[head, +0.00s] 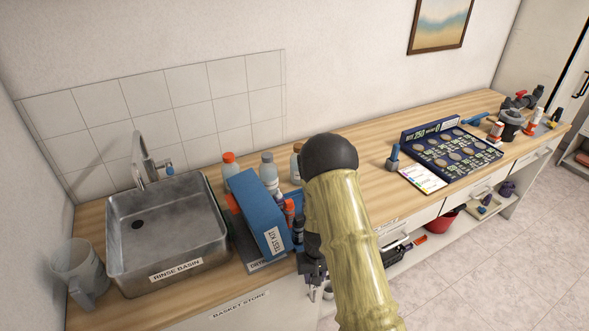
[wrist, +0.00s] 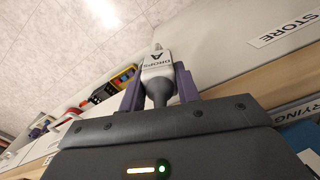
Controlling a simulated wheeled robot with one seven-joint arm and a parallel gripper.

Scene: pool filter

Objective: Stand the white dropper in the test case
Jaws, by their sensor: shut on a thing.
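My gripper (wrist: 160,88) is shut on the white dropper (wrist: 157,66), which has a label reading DROPS A. Its narrow tip points away from the gripper, and its dark end sits between the two purple fingers. In the head view my gripper (head: 314,278) hangs in front of the counter's front edge, mostly hidden by my arm. The blue test case (head: 258,212), labelled TEST KIT, stands on the counter just left of my gripper. Small bottles show at its right side; its inside is mostly hidden from here.
A steel rinse basin (head: 165,240) and a clear jug (head: 82,268) are at the left. Several bottles (head: 268,170) stand behind the case. A dark blue display board (head: 450,150) and a white card (head: 422,178) lie to the right. Bare counter shows between.

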